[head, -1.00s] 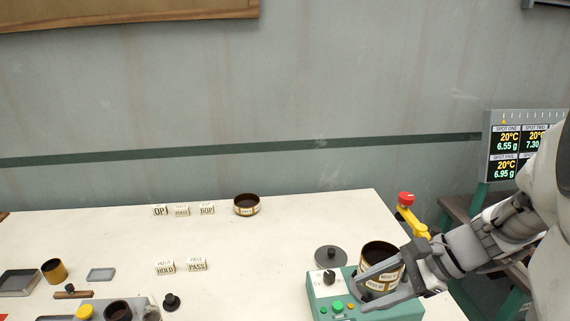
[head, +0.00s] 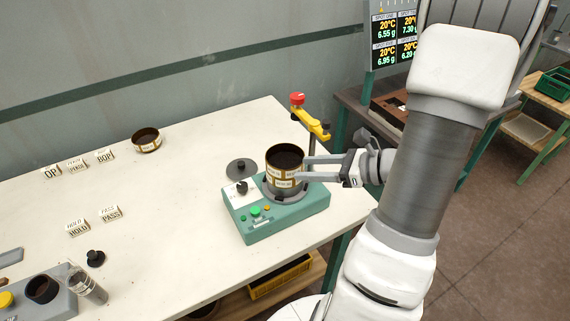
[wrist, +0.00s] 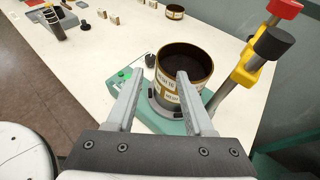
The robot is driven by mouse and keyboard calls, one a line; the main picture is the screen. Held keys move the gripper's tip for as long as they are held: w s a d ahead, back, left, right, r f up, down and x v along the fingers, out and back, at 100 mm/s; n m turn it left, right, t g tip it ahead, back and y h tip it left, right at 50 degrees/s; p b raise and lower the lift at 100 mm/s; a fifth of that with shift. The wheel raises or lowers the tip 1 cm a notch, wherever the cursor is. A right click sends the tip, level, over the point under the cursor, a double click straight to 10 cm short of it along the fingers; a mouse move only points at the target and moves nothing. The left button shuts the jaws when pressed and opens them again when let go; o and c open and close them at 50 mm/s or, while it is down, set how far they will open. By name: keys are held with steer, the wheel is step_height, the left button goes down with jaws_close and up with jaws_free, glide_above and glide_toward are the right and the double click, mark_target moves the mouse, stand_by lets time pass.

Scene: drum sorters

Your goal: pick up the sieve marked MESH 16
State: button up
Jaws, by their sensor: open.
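A dark-topped sieve stack (head: 285,160) with cream and brass-coloured sides stands on the green shaker (head: 262,218). It seems to be two rings, one on the other, each with a label. Nothing is held.
Another shallow sieve (head: 147,141) sits alone at the back of the table. A yellow arm with a red knob (head: 297,98) stands close behind the stack. A grey disc lid (head: 241,168) lies left of it.

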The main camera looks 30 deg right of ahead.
mark_target(271, 167)
steer(key=x, duration=0.9)
steer(key=shift+d, duration=0.1)
jaws_close()
steer(key=shift+r, duration=0.1)
